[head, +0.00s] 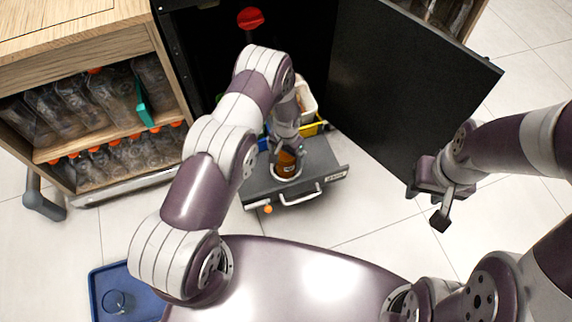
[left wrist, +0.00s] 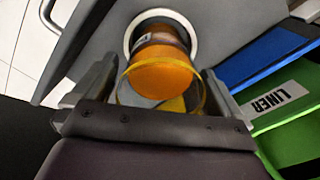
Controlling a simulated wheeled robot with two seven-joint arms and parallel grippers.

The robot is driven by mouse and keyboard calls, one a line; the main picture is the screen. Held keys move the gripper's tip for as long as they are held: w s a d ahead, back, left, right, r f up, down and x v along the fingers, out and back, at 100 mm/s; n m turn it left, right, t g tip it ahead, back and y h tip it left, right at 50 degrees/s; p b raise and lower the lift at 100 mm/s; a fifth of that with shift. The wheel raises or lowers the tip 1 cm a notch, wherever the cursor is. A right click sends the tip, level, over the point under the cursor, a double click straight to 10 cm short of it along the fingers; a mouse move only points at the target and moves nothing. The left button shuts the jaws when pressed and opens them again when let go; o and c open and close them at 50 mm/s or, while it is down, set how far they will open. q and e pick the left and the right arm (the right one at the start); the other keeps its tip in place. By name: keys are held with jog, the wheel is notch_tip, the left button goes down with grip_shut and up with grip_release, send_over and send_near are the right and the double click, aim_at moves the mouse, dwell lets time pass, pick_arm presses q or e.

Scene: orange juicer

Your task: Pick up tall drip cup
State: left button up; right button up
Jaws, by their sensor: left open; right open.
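The tall drip cup (head: 287,164) is an amber-orange cylinder standing in a round white-rimmed hole of a grey pull-out drawer (head: 258,183). In the left wrist view the cup (left wrist: 160,72) is seen from above, with a clear yellowish rim around its orange inside. My left gripper (head: 286,148) is over the cup. In the left wrist view its open fingers (left wrist: 158,92) lie on either side of the cup's near part; contact cannot be told. My right gripper (head: 440,205) is open and empty, off to the right before the black door.
A black cabinet door (head: 400,85) stands open at right. A wooden shelf (head: 100,120) with several bottles is at left. A blue tray (head: 104,283) holds a clear glass (head: 117,301).

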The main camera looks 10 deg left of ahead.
pick_arm(q)
jog(key=shift+r, duration=0.15)
jog(key=shift+c, duration=0.7)
jog(key=c, duration=1.2)
